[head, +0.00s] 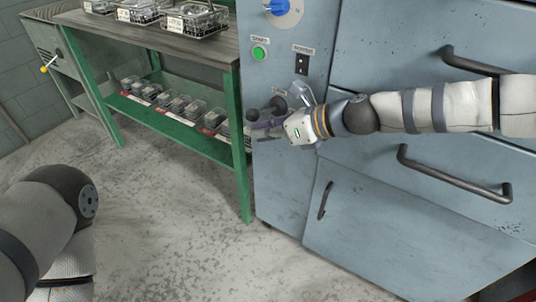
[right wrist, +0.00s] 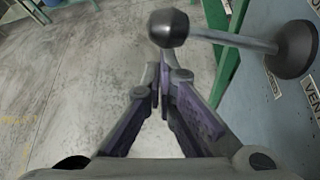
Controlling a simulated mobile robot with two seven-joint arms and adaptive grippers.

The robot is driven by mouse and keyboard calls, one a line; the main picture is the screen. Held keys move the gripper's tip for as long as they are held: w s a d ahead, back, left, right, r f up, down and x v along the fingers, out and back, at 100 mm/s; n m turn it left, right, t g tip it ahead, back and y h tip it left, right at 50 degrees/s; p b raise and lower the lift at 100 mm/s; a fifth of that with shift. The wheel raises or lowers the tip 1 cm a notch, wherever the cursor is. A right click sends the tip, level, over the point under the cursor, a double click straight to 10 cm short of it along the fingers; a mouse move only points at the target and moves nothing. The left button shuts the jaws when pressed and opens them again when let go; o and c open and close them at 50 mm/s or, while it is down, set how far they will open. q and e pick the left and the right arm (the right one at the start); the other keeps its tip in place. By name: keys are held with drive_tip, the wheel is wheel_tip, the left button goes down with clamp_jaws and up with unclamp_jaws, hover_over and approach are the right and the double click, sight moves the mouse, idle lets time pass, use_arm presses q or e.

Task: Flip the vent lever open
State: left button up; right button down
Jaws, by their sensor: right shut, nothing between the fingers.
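The vent lever is a grey rod with a black ball knob (right wrist: 168,28) and a round dark base (right wrist: 290,48) on the blue-grey cabinet panel. A partly hidden VENT label (right wrist: 309,104) is beside the base. In the head view, the knob (head: 252,115) and base (head: 279,105) show just above my right gripper (head: 256,130). My right gripper, with purple finger pads, is shut and empty. In the right wrist view its fingertips (right wrist: 162,70) are close to the knob; I cannot tell whether they touch. My left gripper is out of view.
The cabinet front has dark drawer handles (head: 455,175), a green START button (head: 259,53), a rocker switch (head: 301,63) and a blue knob (head: 277,6). A green-framed bench (head: 241,175) with trays stands left of it. The floor in front is clear.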

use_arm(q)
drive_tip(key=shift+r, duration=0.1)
use_arm(e)
drive_tip(key=shift+w+r, duration=0.1)
drive_tip(key=shift+r, duration=0.25)
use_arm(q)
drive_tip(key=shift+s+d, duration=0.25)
use_arm(e)
drive_tip(key=s+d, duration=0.5)
drive_tip(key=d, duration=0.2)
drive_tip(key=shift+s+d+r, duration=0.25)
drive_tip(key=shift+d+r, duration=0.15)
drive_tip(key=shift+r, duration=0.05)
drive_tip(key=shift+f, duration=0.1)
